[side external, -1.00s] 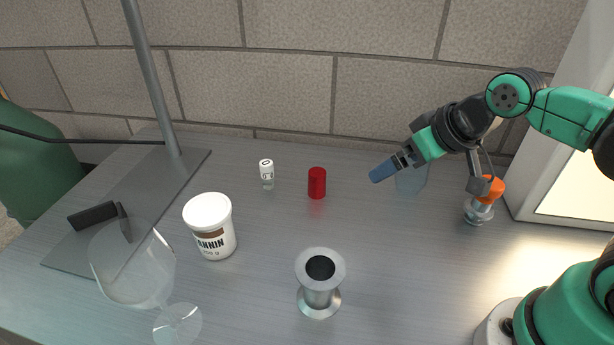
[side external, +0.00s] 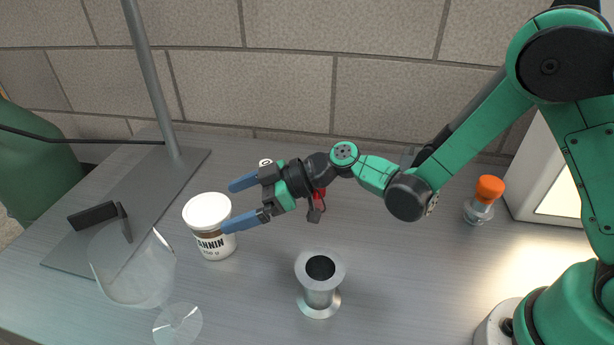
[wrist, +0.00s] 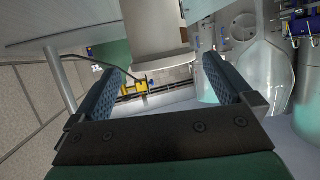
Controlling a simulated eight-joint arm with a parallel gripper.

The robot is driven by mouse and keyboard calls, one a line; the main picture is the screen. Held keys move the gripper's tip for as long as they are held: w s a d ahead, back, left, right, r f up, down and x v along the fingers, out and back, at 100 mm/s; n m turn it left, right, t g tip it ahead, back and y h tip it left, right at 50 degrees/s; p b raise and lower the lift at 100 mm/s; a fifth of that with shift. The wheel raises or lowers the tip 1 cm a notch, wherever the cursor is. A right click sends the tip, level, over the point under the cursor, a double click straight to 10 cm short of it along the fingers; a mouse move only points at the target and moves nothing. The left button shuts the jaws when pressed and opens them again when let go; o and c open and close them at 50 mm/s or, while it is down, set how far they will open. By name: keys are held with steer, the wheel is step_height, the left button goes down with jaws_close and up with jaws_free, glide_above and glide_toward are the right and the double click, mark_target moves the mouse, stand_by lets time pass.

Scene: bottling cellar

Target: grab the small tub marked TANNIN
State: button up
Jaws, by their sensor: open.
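The small white tub (side external: 214,246), with a white lid and a label reading "ANNIN" in view, stands upright on the bench left of centre. My gripper (side external: 229,207) is open and empty, its two blue fingers pointing left at the tub. The lower finger overlaps the tub's right edge in the side view; I cannot tell whether it touches. In the wrist view, the tub (wrist: 156,38) appears upside down, between and beyond my open fingers (wrist: 160,85), with its label not readable.
A clear wine glass (side external: 130,270) stands left of the tub, in front of a stand plate (side external: 60,252). A metal flanged piece (side external: 320,290) stands front centre. A white-capped vial (side external: 265,162) and red cylinder (side external: 320,194) are partly hidden behind my gripper. An orange-capped bottle (side external: 488,190) stands right.

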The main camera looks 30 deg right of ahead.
mark_target(207, 216)
steer(key=shift+x, duration=2.95)
steer(key=c, duration=1.2)
